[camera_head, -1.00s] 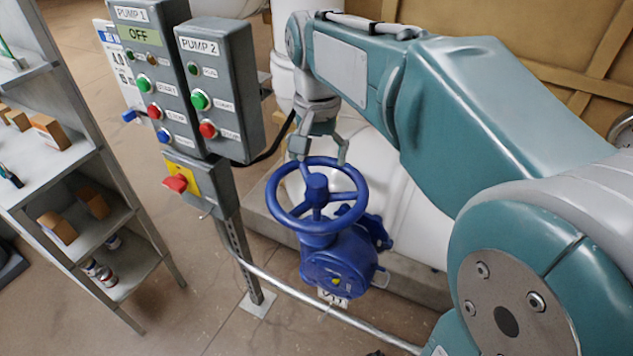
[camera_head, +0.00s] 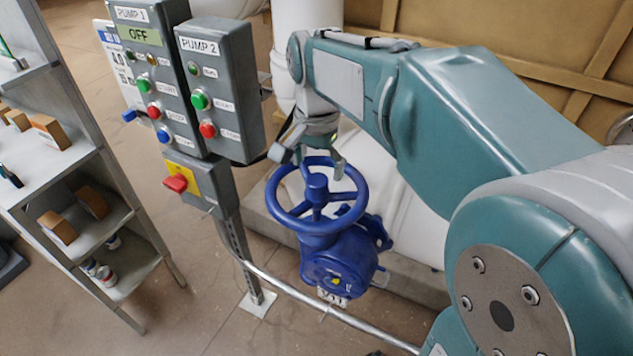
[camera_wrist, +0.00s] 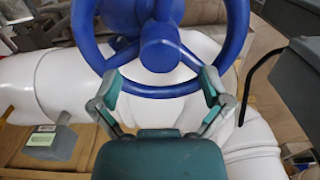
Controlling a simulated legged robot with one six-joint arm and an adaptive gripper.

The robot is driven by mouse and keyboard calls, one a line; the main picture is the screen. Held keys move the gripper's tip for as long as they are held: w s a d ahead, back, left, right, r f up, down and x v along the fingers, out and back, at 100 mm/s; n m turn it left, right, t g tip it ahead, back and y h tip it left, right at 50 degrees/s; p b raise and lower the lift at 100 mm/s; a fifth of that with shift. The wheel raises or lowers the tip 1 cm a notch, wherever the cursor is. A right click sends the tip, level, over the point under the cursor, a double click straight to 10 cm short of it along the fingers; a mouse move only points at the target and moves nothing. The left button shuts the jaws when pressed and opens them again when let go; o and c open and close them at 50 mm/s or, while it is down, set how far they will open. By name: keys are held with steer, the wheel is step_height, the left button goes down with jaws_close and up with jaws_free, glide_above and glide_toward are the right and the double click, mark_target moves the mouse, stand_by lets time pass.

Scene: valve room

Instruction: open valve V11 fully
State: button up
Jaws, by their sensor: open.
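A blue valve with a round spoked handwheel (camera_head: 316,198) stands in the middle of the head view. Its blue body (camera_head: 340,270) sits below the wheel, with a small white tag (camera_head: 332,298) under it whose text I cannot read. My gripper (camera_head: 308,162) is open at the far rim of the wheel. In the wrist view the handwheel (camera_wrist: 160,45) fills the top. The two fingers of my gripper (camera_wrist: 160,88) stand spread on either side of the hub line, at the near rim. I cannot tell whether they touch the rim.
Pump control boxes (camera_head: 217,90) with buttons and a red switch (camera_head: 177,183) stand just left of the wheel. A grey shelf (camera_head: 85,200) is further left. A metal pipe (camera_head: 320,308) runs in front of the valve. White pipework (camera_head: 400,210) lies behind it.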

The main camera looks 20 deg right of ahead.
mark_target(318, 179)
steer(key=shift+f, duration=2.05)
steer(key=c, duration=1.3)
steer(key=shift+o, duration=0.2)
steer(key=n, duration=1.3)
steer(key=shift+n, duration=0.4)
steer(key=n, duration=0.7)
steer(key=shift+n, duration=0.4)
steer(key=n, duration=0.7)
